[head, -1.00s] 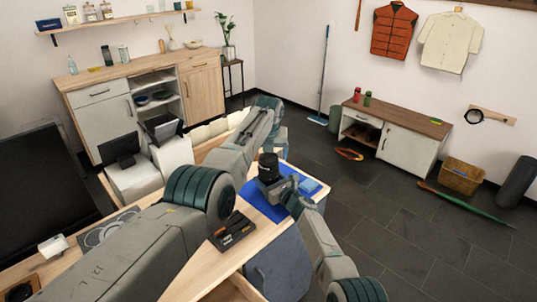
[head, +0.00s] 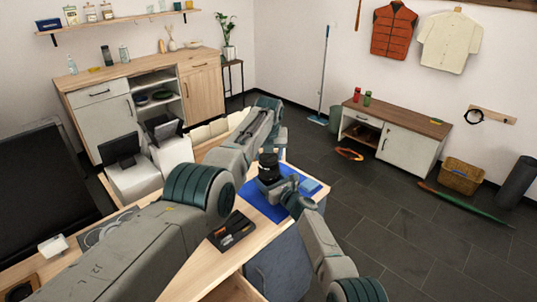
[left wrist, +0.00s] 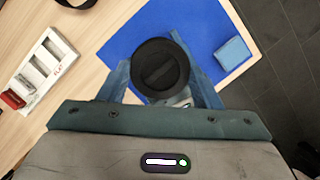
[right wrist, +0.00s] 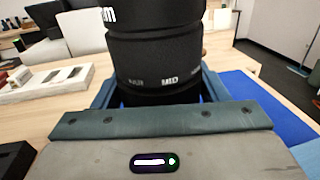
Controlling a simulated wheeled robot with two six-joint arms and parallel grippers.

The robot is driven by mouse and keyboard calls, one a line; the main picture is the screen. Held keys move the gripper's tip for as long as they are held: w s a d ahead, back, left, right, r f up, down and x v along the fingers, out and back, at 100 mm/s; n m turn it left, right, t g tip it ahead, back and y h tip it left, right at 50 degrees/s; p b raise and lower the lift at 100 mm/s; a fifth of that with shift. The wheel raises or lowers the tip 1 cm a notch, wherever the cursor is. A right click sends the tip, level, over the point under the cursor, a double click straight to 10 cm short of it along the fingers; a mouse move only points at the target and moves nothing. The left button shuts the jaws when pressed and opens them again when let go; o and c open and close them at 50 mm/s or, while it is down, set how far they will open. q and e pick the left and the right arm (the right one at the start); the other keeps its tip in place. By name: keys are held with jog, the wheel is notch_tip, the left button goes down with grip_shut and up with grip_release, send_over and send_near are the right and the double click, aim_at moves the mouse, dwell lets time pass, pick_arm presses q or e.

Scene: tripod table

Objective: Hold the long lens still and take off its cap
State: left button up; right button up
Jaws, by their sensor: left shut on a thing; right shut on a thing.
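The long black lens (head: 268,168) stands upright over the blue mat (head: 256,204) in the head view. Its dark barrel with white lettering fills the middle of the right wrist view (right wrist: 155,50). My right gripper (right wrist: 158,92) is shut around the barrel low down, a finger on each side. The black round cap (left wrist: 160,68), with a ridge across it, shows from above in the left wrist view. My left gripper (left wrist: 160,75) is shut on the cap, a finger on each side. I cannot tell whether the cap is still seated on the lens.
A folded blue cloth (left wrist: 232,52) lies on the mat's right part. A black tray with small items (head: 232,231) is near the table's front edge. A white slotted holder (left wrist: 42,70) lies on the wood to the left. The table edge is close on the right.

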aim_at(269, 158)
pick_arm(q)
jog(key=shift+r, duration=0.7)
jog(key=shift+r, duration=2.35)
pick_arm(e)
jog(key=o, duration=1.5)
jog(key=shift+c, duration=0.2)
